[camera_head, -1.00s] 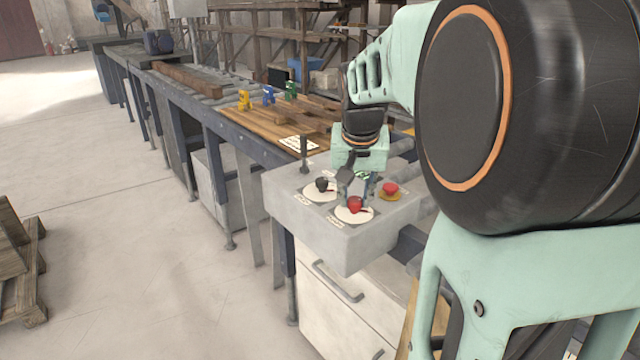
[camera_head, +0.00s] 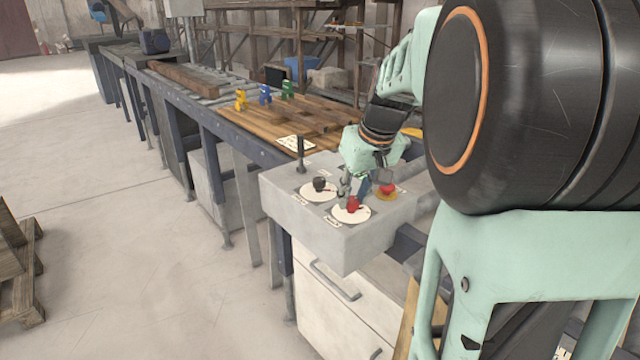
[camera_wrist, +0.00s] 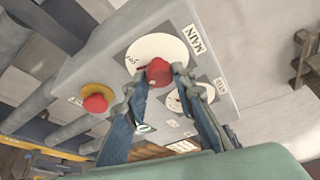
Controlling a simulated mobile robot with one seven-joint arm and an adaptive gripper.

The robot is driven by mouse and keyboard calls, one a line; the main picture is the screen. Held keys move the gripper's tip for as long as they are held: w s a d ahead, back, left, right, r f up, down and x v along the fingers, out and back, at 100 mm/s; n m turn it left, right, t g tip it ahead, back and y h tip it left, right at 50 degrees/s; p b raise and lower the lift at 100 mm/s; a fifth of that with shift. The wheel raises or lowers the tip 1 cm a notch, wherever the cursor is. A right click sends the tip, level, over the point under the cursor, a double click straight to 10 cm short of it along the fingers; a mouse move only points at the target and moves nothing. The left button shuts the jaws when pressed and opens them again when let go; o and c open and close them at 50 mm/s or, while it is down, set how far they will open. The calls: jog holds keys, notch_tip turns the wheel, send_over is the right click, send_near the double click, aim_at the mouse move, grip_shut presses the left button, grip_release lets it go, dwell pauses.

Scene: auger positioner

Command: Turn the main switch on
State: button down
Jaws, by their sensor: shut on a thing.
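The main switch is a red knob (camera_wrist: 158,72) on a white round plate (camera_wrist: 143,50) with a "MAIN" label beside it in the wrist view. In the head view the red knob (camera_head: 352,204) sits at the front of the grey control box (camera_head: 345,240). My gripper (camera_wrist: 163,82) is shut on the red knob, with one finger on each side of it. In the head view my gripper (camera_head: 357,190) comes down over the knob at a tilt. The knob's exact angle is partly hidden by the fingers.
A red push button (camera_wrist: 95,103) on a yellow base is close beside my gripper. A black knob (camera_head: 319,184) on another white plate and an upright black lever (camera_head: 300,152) stand on the same box. Small yellow, blue and green figures (camera_head: 264,95) stand on planks behind.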

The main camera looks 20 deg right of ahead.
jog(key=n+y, duration=0.1)
jog(key=n, duration=0.2)
jog(key=n+y, duration=0.1)
jog(key=n, duration=0.2)
jog(key=shift+w+d+n+g+y+b, duration=0.1)
jog(key=shift+d+n+g+y+b, duration=0.1)
jog(key=shift+n+g+y+b, duration=0.15)
jog(key=n+g+p, duration=0.1)
jog(key=n, duration=0.2)
jog(key=n+g+y, duration=0.1)
jog(key=n, duration=0.2)
jog(key=shift+w+y+p, duration=0.1)
jog(key=shift+y+p, duration=0.15)
jog(key=shift+p, duration=0.1)
jog(key=c, duration=1.7)
grip_release()
jog(key=shift+o, duration=0.2)
jog(key=shift+d, duration=0.1)
jog(key=v, duration=1.2)
